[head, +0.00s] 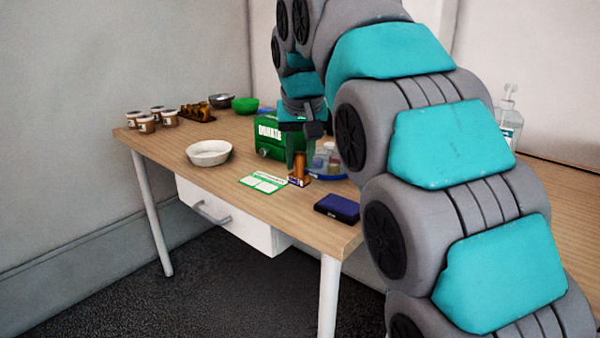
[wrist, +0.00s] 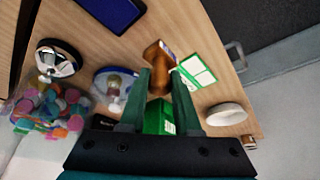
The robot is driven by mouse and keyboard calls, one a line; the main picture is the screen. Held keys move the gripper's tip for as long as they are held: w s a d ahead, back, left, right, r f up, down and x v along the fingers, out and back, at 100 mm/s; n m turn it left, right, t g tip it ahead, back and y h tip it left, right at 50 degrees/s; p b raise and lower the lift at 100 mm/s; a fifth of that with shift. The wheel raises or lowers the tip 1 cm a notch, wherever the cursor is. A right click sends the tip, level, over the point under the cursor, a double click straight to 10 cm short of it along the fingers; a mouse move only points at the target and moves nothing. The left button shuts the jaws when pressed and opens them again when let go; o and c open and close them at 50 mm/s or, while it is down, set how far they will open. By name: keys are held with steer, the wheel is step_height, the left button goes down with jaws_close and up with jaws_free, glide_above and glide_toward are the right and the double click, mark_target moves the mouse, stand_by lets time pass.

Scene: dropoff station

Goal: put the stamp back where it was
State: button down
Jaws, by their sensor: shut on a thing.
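The stamp (head: 299,172) has a brown wooden handle and a small dark base. It is upright beside the green and white card (head: 264,184). My gripper (head: 299,158) comes down over it from above and is shut on its handle. In the wrist view the stamp (wrist: 158,56) sits between the two green fingertips (wrist: 159,78). I cannot tell whether its base touches the table. The dark blue ink pad (head: 337,208) lies near the table's front right edge and also shows in the wrist view (wrist: 110,12).
A green donation box (head: 268,138) stands behind my gripper. A blue-rimmed tray (head: 332,176) with small containers is close on the right. A white bowl (head: 208,153) is at left. Several jars (head: 146,124) stand far left. The front left tabletop is clear.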

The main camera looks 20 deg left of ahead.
mark_target(300, 166)
steer(key=shift+f, duration=1.75)
steer(key=shift+f, duration=0.1)
steer(key=c, duration=0.6)
jaws_free()
steer(key=p+v, duration=0.1)
steer(key=v, duration=1.1)
steer(key=shift+s+p, duration=0.1)
steer(key=shift+p, duration=0.2)
